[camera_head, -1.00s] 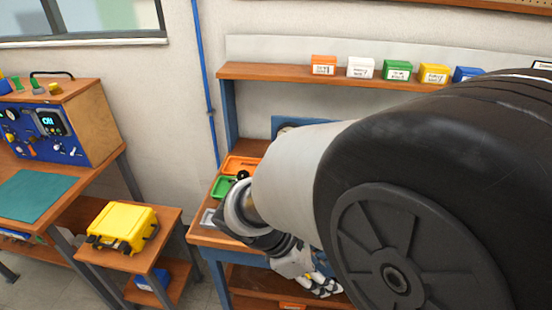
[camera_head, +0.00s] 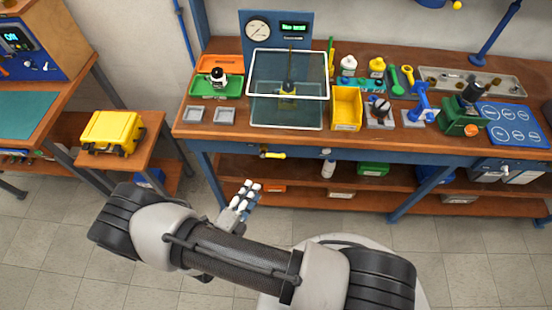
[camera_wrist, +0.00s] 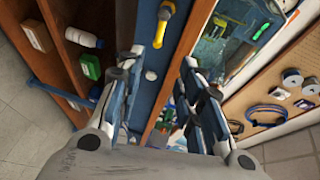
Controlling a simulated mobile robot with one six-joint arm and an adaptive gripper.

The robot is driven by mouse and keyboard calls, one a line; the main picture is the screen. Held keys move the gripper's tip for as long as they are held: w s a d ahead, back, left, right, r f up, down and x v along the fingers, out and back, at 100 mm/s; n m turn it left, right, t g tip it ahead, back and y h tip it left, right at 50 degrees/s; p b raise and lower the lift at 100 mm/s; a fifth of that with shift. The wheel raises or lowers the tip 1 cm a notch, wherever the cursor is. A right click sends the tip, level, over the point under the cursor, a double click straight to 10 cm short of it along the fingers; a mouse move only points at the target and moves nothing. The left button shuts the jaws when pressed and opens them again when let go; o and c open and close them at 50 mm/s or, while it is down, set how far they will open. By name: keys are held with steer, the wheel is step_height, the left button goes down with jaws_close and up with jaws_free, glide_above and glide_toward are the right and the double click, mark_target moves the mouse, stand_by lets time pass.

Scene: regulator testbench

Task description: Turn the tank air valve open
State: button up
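A yellow lever handle (camera_head: 272,154) on a dark mount sits on the front edge of the workbench; it looks like the tank air valve, though no label is readable. It lies roughly level in the head view. In the wrist view the yellow handle (camera_wrist: 163,22) shows at the top, beyond my fingertips. My gripper (camera_head: 245,192) is in front of the bench, below and a little left of the handle. In the wrist view my gripper (camera_wrist: 162,62) has its two fingers spread apart with nothing between them.
A transparent shield (camera_head: 288,75) stands on the bench before a blue gauge panel (camera_head: 274,32). The lower shelf (camera_head: 310,178) holds bottles and boxes. A yellow case (camera_head: 112,132) sits on a small stand at the left. The floor (camera_head: 60,250) in front is clear.

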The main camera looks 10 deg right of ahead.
mark_target(274, 156)
steer(key=b+x, duration=0.2)
steer(key=x, duration=1.5)
steer(key=shift+b, duration=0.35)
steer(key=shift+w+d+f, duration=0.1)
steer(key=shift+w, duration=0.05)
steer(key=shift+c, duration=0.4)
jaws_close()
